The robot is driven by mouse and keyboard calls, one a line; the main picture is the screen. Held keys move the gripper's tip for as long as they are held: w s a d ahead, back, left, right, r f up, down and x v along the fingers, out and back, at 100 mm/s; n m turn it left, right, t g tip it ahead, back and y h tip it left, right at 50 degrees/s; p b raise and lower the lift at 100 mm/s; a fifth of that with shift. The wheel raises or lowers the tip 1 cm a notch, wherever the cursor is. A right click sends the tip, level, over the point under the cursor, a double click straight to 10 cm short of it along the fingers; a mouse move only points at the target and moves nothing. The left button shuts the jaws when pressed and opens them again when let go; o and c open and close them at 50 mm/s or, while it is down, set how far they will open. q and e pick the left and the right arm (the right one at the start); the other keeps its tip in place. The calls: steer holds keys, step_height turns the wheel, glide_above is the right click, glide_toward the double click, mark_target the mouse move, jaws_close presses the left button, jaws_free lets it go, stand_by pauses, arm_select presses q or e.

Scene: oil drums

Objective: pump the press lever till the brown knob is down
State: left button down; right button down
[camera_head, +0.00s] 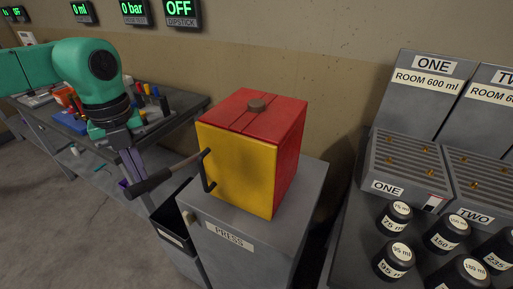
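The press is a box with a red top and side and a yellow front (237,165), standing on a grey cabinet labelled PRESS (250,262). A black bent handle (206,172) is on the yellow front. My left gripper (133,172) points down at the lever's grip, its fingers overlapping it in view. Whether they close on it cannot be told. My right gripper is not in view.
A dark bin (172,226) hangs left of the press cabinet. A workbench (185,113) with small tools stands behind my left arm. At right are grey ROOM units (425,88) and several black weights (393,260). Floor at lower left is clear.

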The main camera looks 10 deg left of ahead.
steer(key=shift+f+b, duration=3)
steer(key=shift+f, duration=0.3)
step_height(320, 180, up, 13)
steer(key=p, duration=1.3)
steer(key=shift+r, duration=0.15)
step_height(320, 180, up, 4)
steer(key=p, duration=0.4)
